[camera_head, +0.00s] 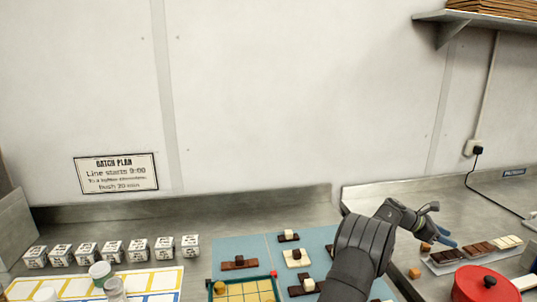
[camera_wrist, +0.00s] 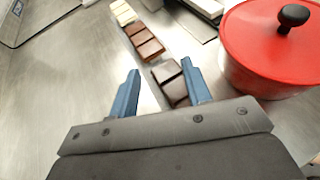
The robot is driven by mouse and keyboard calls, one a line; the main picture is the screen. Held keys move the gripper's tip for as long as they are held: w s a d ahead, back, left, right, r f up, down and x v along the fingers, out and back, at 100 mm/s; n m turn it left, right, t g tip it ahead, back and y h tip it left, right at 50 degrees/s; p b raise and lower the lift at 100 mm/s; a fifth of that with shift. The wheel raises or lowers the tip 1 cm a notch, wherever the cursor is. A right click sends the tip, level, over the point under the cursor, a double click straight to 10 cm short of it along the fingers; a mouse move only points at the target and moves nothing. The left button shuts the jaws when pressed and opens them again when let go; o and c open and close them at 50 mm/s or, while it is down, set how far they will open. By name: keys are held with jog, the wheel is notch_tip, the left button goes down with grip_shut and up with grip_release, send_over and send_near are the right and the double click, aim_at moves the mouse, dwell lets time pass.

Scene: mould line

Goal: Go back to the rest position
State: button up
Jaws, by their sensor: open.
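My gripper (camera_head: 446,239) is over the right-hand steel counter in the head view, near the left end of a row of chocolate pieces. In the wrist view my gripper (camera_wrist: 160,72) has its two blue fingers apart, with nothing held between them. A dark chocolate piece (camera_wrist: 172,88) lies beyond the fingers, close to the right one; I cannot tell the gap. Brown pieces (camera_wrist: 146,42) and a white piece (camera_wrist: 123,12) lie farther along the row.
A red lidded pot (camera_head: 485,284) stands right of my gripper, and it also shows in the wrist view (camera_wrist: 262,55). Small brown cubes (camera_head: 414,272) lie nearby. Left are a blue mat (camera_head: 232,246) with chocolates, a yellow-celled tray (camera_head: 245,291) and several white boxes (camera_head: 112,251). A shelf (camera_head: 480,17) is upper right.

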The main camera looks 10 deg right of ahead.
jog(key=s+r, duration=0.3)
jog(key=s, duration=0.2)
jog(key=w+a+r+n+t, duration=0.25)
jog(key=w+a, duration=0.35)
jog(key=a, duration=0.3)
jog(key=w+a+r+n+t, duration=0.1)
jog(key=w+a+n+t, duration=0.2)
jog(key=w+a, duration=0.45)
jog(key=w+a+r+n+t, duration=0.25)
jog(key=w+a, duration=0.25)
jog(key=a, duration=0.6)
jog(key=a+n+t+y, duration=0.2)
jog(key=a+n+t, duration=0.1)
jog(key=a, duration=1.1)
jog(key=w+a+f+n+t+y, duration=0.1)
jog(key=a+n+t, duration=0.3)
jog(key=a, duration=1.1)
jog(key=shift+w+a+f+t+y, duration=0.3)
jog(key=shift+t+y, duration=0.1)
jog(key=shift+y, duration=0.4)
